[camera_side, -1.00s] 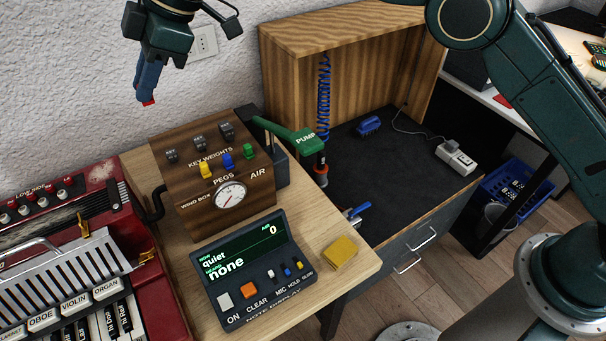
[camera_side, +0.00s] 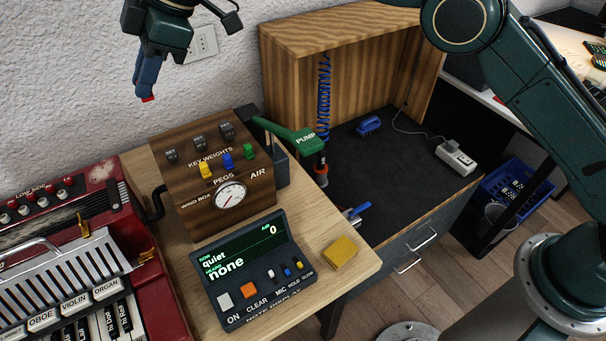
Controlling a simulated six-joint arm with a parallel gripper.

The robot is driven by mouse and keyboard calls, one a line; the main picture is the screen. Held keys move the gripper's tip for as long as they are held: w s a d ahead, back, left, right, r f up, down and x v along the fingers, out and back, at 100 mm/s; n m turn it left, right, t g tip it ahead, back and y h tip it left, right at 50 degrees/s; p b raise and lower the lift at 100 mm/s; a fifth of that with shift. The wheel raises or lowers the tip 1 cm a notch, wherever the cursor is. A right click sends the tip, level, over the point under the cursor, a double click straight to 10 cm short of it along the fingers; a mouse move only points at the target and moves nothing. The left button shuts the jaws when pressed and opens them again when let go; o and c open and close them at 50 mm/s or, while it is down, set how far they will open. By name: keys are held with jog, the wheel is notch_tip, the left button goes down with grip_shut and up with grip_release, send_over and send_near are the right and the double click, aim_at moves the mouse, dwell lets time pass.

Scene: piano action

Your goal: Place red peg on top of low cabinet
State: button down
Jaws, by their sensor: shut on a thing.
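My gripper (camera_side: 146,92) hangs at the upper left, high above the wooden wind box and in front of the white wall. The low cabinet (camera_side: 375,185) stands right of the table, with a dark top, a drawer with metal handles and a tall wooden back and side. My gripper is far to the left of it.
The wind box (camera_side: 195,187) holds yellow, blue and green pegs and several key weights. A green pump handle (camera_side: 295,138) reaches toward the cabinet. On the cabinet top lie a blue brush (camera_side: 369,125) and a power strip (camera_side: 456,156); its middle is clear.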

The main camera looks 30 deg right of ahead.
jog(key=shift+w, duration=0.15)
jog(key=w+d+f+m+t+h, duration=0.2)
jog(key=d+f+m, duration=0.45)
jog(key=d, duration=0.55)
jog(key=w+d+f+m+t+h, duration=0.25)
jog(key=d+f+m, duration=0.4)
jog(key=d, duration=0.55)
jog(key=s+d+f+m+h, duration=0.15)
jog(key=s+d+f, duration=0.3)
jog(key=d, duration=0.45)
jog(key=s+d+f+m, duration=0.2)
jog(key=s+d+f, duration=0.25)
jog(key=d, duration=0.55)
jog(key=s+d+f+n+y, duration=0.1)
jog(key=s+d+f, duration=0.2)
jog(key=d+f, duration=0.3)
jog(key=s+d+f+n+y, duration=0.1)
jog(key=s+d+f+n, duration=0.1)
jog(key=d+f, duration=0.5)
jog(key=shift+s+f, duration=0.4)
jog(key=shift+f, duration=1.45)
jog(key=shift+d+f+n+g, duration=0.1)
jog(key=shift+n+g, duration=0.15)
notch_tip(320, 180, down, 16)
